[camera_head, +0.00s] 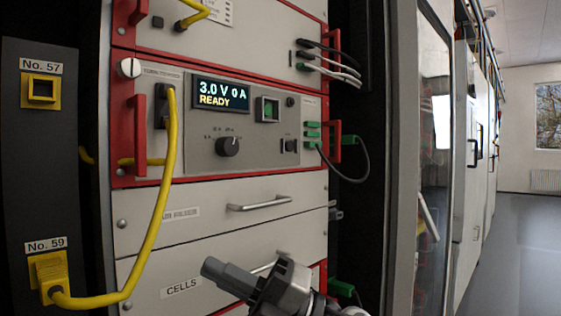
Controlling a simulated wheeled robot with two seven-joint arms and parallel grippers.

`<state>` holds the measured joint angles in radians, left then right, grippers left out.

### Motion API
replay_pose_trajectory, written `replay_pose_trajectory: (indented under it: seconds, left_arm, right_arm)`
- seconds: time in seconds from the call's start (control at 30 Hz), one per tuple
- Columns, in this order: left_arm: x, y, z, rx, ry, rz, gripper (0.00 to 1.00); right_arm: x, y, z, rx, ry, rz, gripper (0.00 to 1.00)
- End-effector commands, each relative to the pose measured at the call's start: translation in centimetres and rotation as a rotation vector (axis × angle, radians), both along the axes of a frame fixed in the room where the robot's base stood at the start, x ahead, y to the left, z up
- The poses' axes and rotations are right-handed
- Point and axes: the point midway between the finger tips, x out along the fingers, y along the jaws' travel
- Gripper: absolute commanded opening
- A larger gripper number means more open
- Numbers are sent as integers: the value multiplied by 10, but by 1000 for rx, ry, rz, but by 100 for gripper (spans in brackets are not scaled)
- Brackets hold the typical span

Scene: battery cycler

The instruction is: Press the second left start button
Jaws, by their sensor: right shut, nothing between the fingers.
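A square green button (269,109) in a dark frame sits on the grey cycler panel (205,150), right of the lit display (221,95). The display reads 3.0 V 0 A READY. Only this one green square button shows, and I cannot make out a label on it. My right gripper (212,268) is shut and empty. It is low in the view, in front of the CELLS drawer, below the button and apart from it, with its tips toward the left. My left gripper is not in view.
A yellow cable (160,220) hangs from the panel's socket to the No. 59 outlet (48,277). Red handles (139,135) frame the panel. A black knob (228,146) sits below the display. A metal drawer handle (259,203) juts out below. Open floor (525,250) lies at right.

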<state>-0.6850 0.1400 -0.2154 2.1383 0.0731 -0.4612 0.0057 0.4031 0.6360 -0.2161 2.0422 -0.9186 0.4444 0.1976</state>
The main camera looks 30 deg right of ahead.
Motion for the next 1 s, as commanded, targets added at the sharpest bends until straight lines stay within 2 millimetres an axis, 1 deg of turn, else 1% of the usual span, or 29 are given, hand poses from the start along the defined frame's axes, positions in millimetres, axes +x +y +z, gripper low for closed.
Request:
replay_pose_trajectory:
  seconds: [0.03,0.1,0.17,0.2,0.27,0.3,0.37,0.4,0.5,0.6,0.7,0.8,1.0]
  left_arm:
    - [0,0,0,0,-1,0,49]
    - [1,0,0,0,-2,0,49]
    - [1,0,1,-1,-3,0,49]
    - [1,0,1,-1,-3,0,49]
    - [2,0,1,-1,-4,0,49]
    - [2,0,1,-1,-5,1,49]
    - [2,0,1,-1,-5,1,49]
    - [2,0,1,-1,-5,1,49]
    - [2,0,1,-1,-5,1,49]
    - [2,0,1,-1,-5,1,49]
    - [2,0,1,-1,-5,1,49]
    - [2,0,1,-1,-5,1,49]
    - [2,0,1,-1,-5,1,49]
  right_arm:
    - [-4,-1,30,-158,-142,-16,0]
    - [-7,-5,57,-371,-295,-58,0]
    - [-7,-15,80,-553,-402,-125,0]
    - [-7,-26,96,-671,-460,-183,0]
    - [-6,-46,120,-832,-524,-285,0]
    - [-7,-63,136,-927,-551,-362,0]
    - [-10,-88,161,-1045,-573,-481,0]
    - [-13,-105,176,-1109,-577,-558,0]
    - [-25,-142,207,-1216,-563,-725,0]
    - [-35,-167,227,-1270,-541,-833,0]
    - [-41,-178,235,-1290,-527,-883,0]
    - [-42,-181,236,-1295,-522,-894,0]
    - [-41,-180,236,-1294,-525,-890,0]
